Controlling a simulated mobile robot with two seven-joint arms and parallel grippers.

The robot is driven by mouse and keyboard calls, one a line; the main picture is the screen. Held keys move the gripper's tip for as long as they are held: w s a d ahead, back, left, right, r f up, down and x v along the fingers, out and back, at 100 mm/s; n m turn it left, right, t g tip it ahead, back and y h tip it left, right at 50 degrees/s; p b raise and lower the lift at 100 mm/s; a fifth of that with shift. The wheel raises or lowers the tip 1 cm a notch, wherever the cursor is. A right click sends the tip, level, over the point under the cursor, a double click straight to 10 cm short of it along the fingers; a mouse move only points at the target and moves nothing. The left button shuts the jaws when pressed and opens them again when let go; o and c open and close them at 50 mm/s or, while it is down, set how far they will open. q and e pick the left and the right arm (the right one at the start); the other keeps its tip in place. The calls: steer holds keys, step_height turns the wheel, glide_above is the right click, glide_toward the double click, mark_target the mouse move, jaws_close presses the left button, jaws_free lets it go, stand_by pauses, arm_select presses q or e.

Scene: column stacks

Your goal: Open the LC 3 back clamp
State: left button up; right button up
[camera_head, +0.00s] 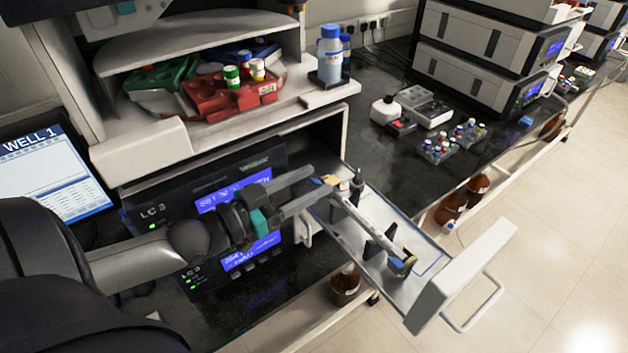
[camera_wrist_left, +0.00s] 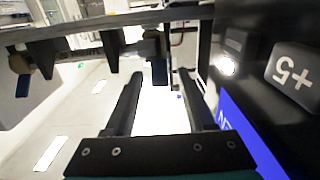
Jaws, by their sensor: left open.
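The open LC 3 drawer (camera_head: 432,262) holds a light column (camera_head: 362,227) between two end clamps. The back clamp (camera_head: 329,181), yellow and blue, is at the end nearest the instrument; the front clamp (camera_head: 402,264) is by the drawer front. My left gripper (camera_head: 319,187) is open with its fingertips at the back clamp. In the left wrist view the back clamp (camera_wrist_left: 155,48) and its blue lever (camera_wrist_left: 160,72) show between and beyond the two fingers (camera_wrist_left: 160,78). I cannot tell whether they touch. The front clamp (camera_wrist_left: 22,62) shows at left. My right gripper is not in view.
The LC 3 panel (camera_head: 178,207) stands close beside my left gripper; a "+5" button (camera_wrist_left: 294,74) shows in the wrist view. A shelf with coloured trays (camera_head: 215,98) is above. The floor right of the drawer is clear.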

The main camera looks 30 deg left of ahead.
arm_select(q)
steer(key=shift+w+d, duration=0.25)
steer(key=shift+w, duration=0.35)
steer(key=shift+c, duration=0.2)
jaws_close()
